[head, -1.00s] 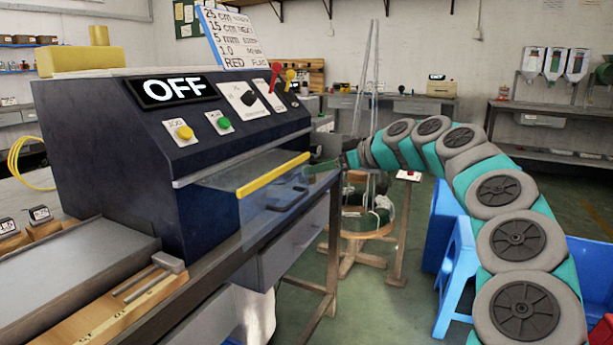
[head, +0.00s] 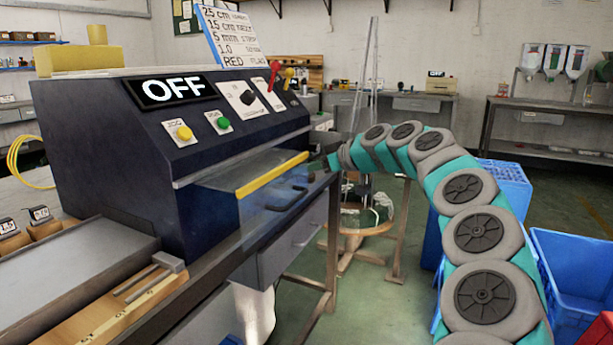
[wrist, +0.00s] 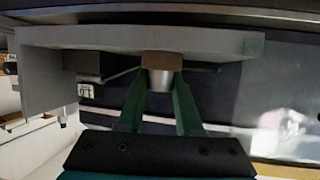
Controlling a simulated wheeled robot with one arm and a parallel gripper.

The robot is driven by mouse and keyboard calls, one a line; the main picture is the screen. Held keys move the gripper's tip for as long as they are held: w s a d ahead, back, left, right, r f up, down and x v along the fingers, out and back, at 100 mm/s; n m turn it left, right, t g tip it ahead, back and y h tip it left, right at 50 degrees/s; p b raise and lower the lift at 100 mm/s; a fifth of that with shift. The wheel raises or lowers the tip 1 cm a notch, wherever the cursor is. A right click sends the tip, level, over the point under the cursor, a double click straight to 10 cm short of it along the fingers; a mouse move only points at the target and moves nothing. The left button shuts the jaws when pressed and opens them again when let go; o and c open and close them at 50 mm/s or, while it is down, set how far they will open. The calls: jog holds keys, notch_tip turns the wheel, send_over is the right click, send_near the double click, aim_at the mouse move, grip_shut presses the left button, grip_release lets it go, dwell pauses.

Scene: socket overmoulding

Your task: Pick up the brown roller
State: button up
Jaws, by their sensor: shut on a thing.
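In the wrist view the two green fingers of my gripper (wrist: 158,80) are closed on a small part with a brown upper end and a silvery lower end, which I take as the brown roller (wrist: 162,60). The roller's brown end is by a pale grey plate (wrist: 215,42); I cannot tell whether they touch. In the head view my gripper (head: 331,161) is at the right end of the dark blue machine (head: 110,150), beside its yellow-edged clear guard (head: 270,175). The roller cannot be made out there.
The machine's display reads OFF. A round wooden stool (head: 362,228) stands on the floor past the bench end. A blue crate (head: 570,265) stands at the right. Open green floor lies beyond my arm.

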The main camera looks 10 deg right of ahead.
grip_shut()
